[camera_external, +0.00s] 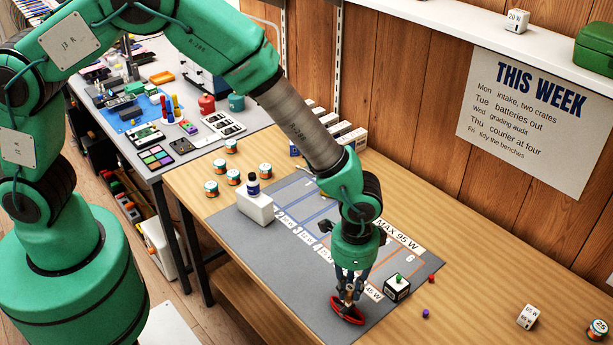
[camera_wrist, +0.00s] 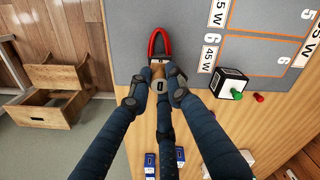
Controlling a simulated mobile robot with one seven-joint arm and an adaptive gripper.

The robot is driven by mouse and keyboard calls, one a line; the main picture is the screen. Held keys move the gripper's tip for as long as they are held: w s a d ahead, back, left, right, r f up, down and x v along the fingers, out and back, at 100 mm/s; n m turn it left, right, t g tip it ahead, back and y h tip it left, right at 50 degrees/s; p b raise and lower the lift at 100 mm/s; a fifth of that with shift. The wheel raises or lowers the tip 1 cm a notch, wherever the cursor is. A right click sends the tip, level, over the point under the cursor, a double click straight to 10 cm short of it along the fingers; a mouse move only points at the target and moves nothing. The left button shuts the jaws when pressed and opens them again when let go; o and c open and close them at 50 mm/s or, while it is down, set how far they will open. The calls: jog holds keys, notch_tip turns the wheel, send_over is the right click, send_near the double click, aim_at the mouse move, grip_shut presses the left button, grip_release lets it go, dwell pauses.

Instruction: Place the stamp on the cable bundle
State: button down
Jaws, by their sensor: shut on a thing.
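The cable bundle (camera_external: 347,316) is a red loop lying on the grey mat near its front edge. It also shows at the top of the wrist view (camera_wrist: 159,40). My gripper (camera_external: 349,294) is above the near end of the loop. Its fingers are closed around a small brown, wooden-looking piece (camera_wrist: 158,70), which appears to be the stamp. The fingers hide most of the stamp. It overlaps the end of the loop in the wrist view, but I cannot tell whether the two touch.
A black-and-white box (camera_external: 397,287) with a green knob stands just right of my gripper, with small red (camera_external: 432,279) and purple (camera_external: 425,314) pieces nearby. A white block (camera_external: 255,207) stands at the mat's left. A white cube (camera_external: 528,316) is on the right; wood between is mostly clear.

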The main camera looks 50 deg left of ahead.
aim_at(350, 287)
jog(key=shift+f, duration=1.05)
jog(key=shift+f, duration=0.1)
jog(key=c, duration=1.6)
grip_release()
notch_tip(350, 287, up, 12)
jog(key=shift+r+p, duration=0.1)
jog(key=shift+p, duration=0.55)
